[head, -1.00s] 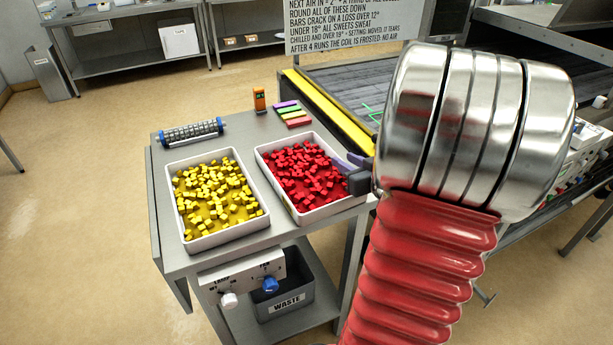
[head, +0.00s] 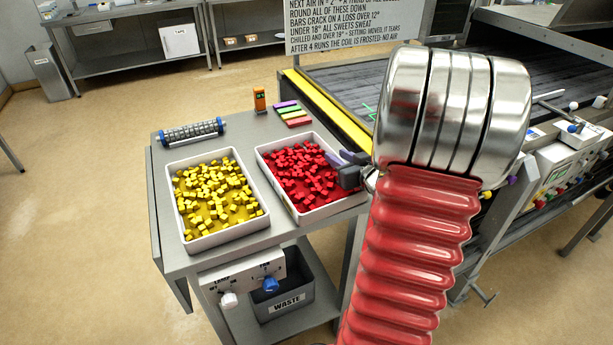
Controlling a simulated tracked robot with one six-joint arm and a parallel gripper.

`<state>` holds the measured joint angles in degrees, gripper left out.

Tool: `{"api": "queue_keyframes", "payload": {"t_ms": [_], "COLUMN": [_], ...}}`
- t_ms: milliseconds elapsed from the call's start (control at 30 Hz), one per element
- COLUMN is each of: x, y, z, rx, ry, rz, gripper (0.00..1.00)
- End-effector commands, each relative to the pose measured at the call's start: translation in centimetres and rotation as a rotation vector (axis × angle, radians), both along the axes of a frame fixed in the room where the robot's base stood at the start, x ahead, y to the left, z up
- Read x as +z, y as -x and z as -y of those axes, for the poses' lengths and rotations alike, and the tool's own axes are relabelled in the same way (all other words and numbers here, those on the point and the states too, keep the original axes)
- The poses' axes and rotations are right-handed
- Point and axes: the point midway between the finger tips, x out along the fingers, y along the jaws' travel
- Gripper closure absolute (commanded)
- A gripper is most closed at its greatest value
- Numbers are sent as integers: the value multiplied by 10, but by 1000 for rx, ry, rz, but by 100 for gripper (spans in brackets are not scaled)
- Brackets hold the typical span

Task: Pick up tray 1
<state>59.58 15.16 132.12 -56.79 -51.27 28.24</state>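Two white trays stand side by side on a grey cart. The left tray (head: 187,244) holds yellow cubes and the right tray (head: 306,219) holds red cubes. I cannot read a number on either, so which one is tray 1 is not clear. My gripper (head: 340,160) is at the right rim of the red tray, with its purple-grey fingers over or just above the rim. Whether the fingers touch the rim, and how wide apart they are, cannot be told. The wrist and red arm sleeve hide part of the area behind.
The cart (head: 260,245) also carries a ridged roller (head: 191,132), an orange device (head: 259,100) and several coloured bars (head: 292,114). A yellow-edged conveyor (head: 330,110) stands behind. A waste bin (head: 287,300) sits on the lower shelf. Floor at left is clear.

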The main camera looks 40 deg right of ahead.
Motion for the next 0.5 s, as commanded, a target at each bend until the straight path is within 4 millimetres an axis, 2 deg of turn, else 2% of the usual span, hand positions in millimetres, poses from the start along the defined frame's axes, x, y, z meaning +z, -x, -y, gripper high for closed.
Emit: {"api": "queue_keyframes", "payload": {"t_ms": [67,400,500], "x": [0,0,0], "y": [0,0,0], "z": [0,0,0], "rx": [0,0,1], "ry": [0,0,0], "rz": [0,0,0], "gripper": [73,97,100]}}
